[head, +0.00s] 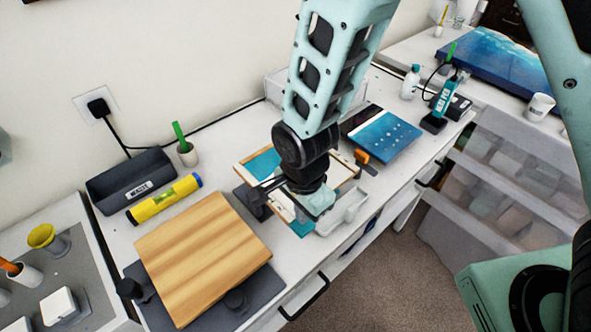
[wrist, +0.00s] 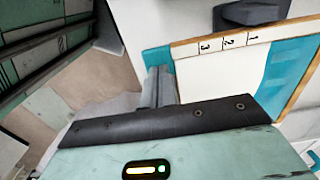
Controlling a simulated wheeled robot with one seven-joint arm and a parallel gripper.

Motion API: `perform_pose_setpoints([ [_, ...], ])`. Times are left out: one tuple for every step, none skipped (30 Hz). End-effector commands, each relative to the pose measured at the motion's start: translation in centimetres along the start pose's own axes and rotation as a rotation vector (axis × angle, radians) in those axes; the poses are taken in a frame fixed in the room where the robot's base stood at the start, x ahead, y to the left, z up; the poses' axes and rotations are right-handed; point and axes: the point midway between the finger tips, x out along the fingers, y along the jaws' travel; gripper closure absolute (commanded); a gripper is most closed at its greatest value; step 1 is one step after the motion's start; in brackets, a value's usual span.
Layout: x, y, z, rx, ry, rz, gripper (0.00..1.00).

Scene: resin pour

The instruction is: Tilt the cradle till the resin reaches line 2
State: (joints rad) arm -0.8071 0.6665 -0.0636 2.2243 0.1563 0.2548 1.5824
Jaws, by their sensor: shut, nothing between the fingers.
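A wood-edged panel, seemingly the cradle, lies under my arm in the head view (head: 243,168); its rim also crosses the wrist view (wrist: 272,32). The rim has marks 1, 2 and 3 (wrist: 228,43), upside down. Teal areas (wrist: 288,72), maybe resin, flank a white strip; I cannot tell which mark the resin is at. My gripper (wrist: 160,74) is shut and empty beside the panel's teal end. In the head view my gripper's body hangs over the panel and hides much of it; its fingertips are not clear there. Contact with the panel cannot be told.
A wooden board (head: 203,255) rests on a dark stand at the front left. A yellow tube (head: 165,198) and a black tray (head: 130,181) lie behind it.

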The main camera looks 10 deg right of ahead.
Motion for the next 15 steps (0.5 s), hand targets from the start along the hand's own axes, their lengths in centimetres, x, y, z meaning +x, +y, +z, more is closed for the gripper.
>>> perform_pose_setpoints([
  [0.0,0.0,0.0,0.0,0.0,0.0,1.0],
  [0.1,0.0,0.0,0.0,0.0,0.0,1.0],
  [0.1,0.0,0.0,0.0,0.0,0.0,1.0],
  [0.2,0.0,0.0,0.0,0.0,0.0,1.0],
  [0.3,0.0,0.0,0.0,0.0,0.0,1.0],
  [0.4,0.0,0.0,0.0,0.0,0.0,1.0],
  [0.5,0.0,0.0,0.0,0.0,0.0,1.0],
  [0.6,0.0,0.0,0.0,0.0,0.0,1.0],
  [0.7,0.0,0.0,0.0,0.0,0.0,1.0],
  [0.8,0.0,0.0,0.0,0.0,0.0,1.0],
  [0.8,0.0,0.0,0.0,0.0,0.0,1.0],
  [1.0,0.0,0.0,0.0,0.0,0.0,1.0],
  [1.1,0.0,0.0,0.0,0.0,0.0,1.0],
  [1.1,0.0,0.0,0.0,0.0,0.0,1.0],
  [1.2,0.0,0.0,0.0,0.0,0.0,1.0],
])
